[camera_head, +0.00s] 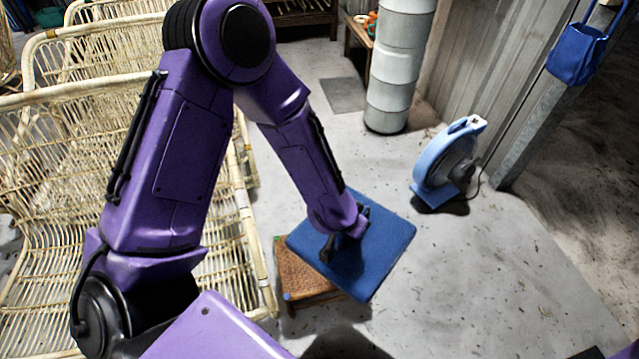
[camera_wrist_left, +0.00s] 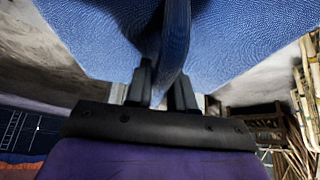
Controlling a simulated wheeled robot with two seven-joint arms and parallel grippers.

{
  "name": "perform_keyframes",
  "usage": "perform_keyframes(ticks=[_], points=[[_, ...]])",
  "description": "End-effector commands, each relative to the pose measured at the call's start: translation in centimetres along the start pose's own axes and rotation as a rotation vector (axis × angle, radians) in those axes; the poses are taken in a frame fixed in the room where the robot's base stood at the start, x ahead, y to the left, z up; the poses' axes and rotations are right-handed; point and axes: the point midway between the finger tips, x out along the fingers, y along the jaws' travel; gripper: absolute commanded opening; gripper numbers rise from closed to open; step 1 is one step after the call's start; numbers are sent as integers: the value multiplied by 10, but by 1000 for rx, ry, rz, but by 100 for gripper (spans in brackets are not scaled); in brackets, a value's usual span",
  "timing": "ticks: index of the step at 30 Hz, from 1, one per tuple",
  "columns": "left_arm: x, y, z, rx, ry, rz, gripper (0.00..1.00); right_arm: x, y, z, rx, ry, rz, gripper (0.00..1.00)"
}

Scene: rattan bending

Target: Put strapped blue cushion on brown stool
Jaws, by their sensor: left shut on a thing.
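The blue cushion (camera_head: 385,245) is square and flat, and in the head view it hangs over the brown stool (camera_head: 300,272), covering much of its seat. The stool has a woven brown top and short legs. My left gripper (camera_head: 345,240) is above the cushion, shut on its strap. In the left wrist view the strap (camera_wrist_left: 175,40) runs down between the fingers of the left gripper (camera_wrist_left: 162,88), and the cushion (camera_wrist_left: 245,40) fills the top. I cannot tell whether the cushion touches the stool. My right gripper is not in view.
Rattan frames (camera_head: 75,190) stand along the left, close to the stool. A light blue fan (camera_head: 447,165) stands on the floor to the right. A grey column (camera_head: 400,65) rises behind. A blue bag (camera_head: 576,58) hangs at the upper right. The floor right of the cushion is clear.

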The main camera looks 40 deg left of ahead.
Motion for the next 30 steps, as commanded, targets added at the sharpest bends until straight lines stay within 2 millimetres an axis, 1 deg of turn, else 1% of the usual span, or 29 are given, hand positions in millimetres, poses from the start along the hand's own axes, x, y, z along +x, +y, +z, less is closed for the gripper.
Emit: perform_keyframes(ticks=[1, 2, 3, 5, 6, 8, 9, 11, 12, 15, 18, 21, 25, 29, 30], points=[[36, -3, 9, 31, 7, 15, 0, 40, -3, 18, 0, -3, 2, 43], [49, -6, 9, 52, 7, 26, 0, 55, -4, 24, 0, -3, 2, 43], [66, -11, 10, 83, 7, 44, 0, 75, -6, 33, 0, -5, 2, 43], [89, -20, 12, 131, 7, 72, 0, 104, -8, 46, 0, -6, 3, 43], [102, -28, 14, 163, 8, 91, 0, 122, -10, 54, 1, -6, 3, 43], [122, -39, 18, 210, 8, 120, 0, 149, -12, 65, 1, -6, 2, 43], [135, -47, 22, 242, 7, 141, 0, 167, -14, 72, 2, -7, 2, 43], [154, -59, 28, 293, 8, 171, 0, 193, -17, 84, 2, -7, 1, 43], [167, -67, 33, 328, 9, 192, 0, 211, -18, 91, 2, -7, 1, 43], [195, -88, 47, 410, 10, 238, 0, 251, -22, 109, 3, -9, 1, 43], [215, -108, 61, 477, 9, 275, 0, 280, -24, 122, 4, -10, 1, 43], [226, -123, 71, 524, 7, 301, 0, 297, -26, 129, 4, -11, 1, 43], [233, -132, 79, 553, 3, 317, 0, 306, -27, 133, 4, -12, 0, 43], [258, -133, 95, 558, 0, 320, 0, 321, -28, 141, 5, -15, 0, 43], [266, -133, 99, 558, -1, 320, 0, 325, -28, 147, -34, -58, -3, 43]])
